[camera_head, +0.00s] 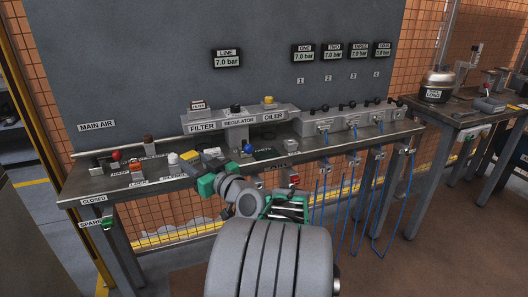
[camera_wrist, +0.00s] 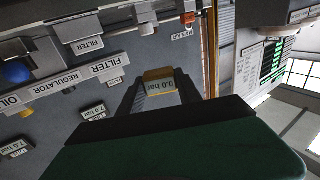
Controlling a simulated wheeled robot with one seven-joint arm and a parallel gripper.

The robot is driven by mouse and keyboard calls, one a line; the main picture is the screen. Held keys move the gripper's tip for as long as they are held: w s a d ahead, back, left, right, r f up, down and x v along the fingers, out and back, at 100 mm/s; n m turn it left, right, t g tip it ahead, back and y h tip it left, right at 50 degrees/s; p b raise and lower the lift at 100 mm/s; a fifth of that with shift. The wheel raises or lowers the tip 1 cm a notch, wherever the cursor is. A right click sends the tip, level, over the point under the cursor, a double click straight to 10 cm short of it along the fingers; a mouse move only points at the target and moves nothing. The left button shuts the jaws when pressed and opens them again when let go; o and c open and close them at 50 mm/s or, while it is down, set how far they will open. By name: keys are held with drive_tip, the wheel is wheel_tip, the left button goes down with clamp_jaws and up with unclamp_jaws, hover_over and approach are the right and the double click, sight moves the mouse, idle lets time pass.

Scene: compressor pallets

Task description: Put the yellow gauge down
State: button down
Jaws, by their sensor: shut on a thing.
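The yellow gauge (camera_wrist: 158,75) has a small display that reads 0.0 bar, upside down in the wrist view. My gripper (camera_wrist: 160,90) is shut on it, with one dark finger on each side. In the head view the yellow gauge (camera_head: 189,155) is small and partly hidden by my gripper (camera_head: 195,163). It is over the left part of the long grey bench (camera_head: 75,188), in front of the filter block. I cannot tell whether it touches the bench top.
A blue ball (camera_head: 248,149) is to the right. The filter, regulator and oiler unit (camera_head: 237,122) stands behind. The bench's left front corner looks bare.

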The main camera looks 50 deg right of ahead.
drive_tip(key=s+d+r+m+g+h+p, duration=0.1)
drive_tip(key=s+d+m+h, duration=0.15)
drive_tip(key=s+d, duration=0.45)
drive_tip(key=s+d+r+m+g+h, duration=0.1)
drive_tip(key=s+d+h, duration=0.25)
drive_tip(key=d, duration=0.85)
drive_tip(key=s+d+r+m+g+h+p, duration=0.1)
drive_tip(key=s+d+m+h, duration=0.1)
drive_tip(key=s+d, duration=0.55)
drive_tip(key=b, duration=0.1)
hover_over(268, 157)
wheel_tip(268, 157, down, 10)
drive_tip(key=shift+s+r, duration=0.15)
drive_tip(key=f+b, duration=0.1)
drive_tip(key=f, duration=0.2)
drive_tip(key=shift+w, duration=0.2)
drive_tip(key=shift+f, duration=0.4)
drive_tip(key=c, duration=0.8)
unclamp_jaws()
drive_tip(key=shift+r, duration=0.1)
